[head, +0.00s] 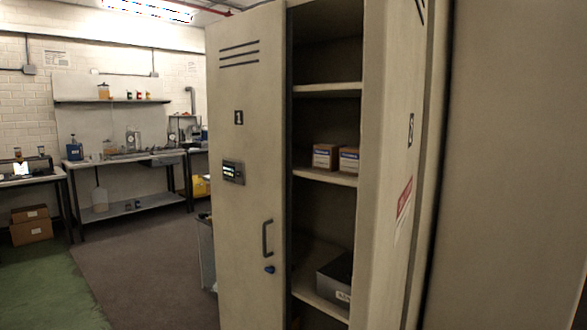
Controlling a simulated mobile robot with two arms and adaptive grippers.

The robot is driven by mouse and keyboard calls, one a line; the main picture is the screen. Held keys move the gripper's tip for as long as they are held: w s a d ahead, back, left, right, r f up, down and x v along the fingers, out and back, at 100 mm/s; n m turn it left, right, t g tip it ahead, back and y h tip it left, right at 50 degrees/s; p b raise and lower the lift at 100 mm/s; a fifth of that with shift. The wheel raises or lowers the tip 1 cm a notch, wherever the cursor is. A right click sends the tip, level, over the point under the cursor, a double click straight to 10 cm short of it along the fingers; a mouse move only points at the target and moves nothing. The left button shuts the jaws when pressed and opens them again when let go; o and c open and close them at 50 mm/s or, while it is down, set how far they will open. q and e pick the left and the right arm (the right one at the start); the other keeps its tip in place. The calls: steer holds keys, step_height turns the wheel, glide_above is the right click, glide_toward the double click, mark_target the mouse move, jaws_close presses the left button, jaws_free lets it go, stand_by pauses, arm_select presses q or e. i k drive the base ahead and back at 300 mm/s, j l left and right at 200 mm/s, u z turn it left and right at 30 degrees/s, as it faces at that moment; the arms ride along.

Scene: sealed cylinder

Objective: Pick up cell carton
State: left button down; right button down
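Two small brown cartons with white and blue labels stand side by side on a middle shelf of an open metal locker: a left carton (325,156) and a right carton (349,159). The locker's right side panel partly hides the right carton. I cannot read the labels, so I cannot tell which is the cell carton. Neither of my grippers is in view.
Locker door 1 (247,190), with keypad and handle, stands left of the opening. A dark grey box (336,279) sits on the lower shelf (318,302). The upper shelf (327,89) looks empty. Floor (145,270) is clear toward the workbench (130,156) at left.

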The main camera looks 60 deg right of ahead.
mark_target(350, 157)
steer(key=i+j+z, duration=0.1)
steer(key=i+z, duration=0.3)
steer(key=i+j+z, duration=0.2)
steer(key=i+z, duration=0.15)
steer(key=i, duration=0.15)
steer(key=i+l+z, duration=0.1)
steer(key=z, duration=0.35)
steer(key=i+z, duration=0.25)
steer(key=z, duration=0.2)
steer(key=i+j+z, duration=0.1)
steer(key=z, duration=0.4)
steer(key=i+j+z, duration=0.15)
steer(key=i+z, duration=0.15)
steer(key=z, duration=0.15)
steer(key=i+j+z, duration=0.15)
steer(key=z, duration=0.3)
steer(key=i+j+z, duration=0.25)
steer(key=k+l, duration=0.1)
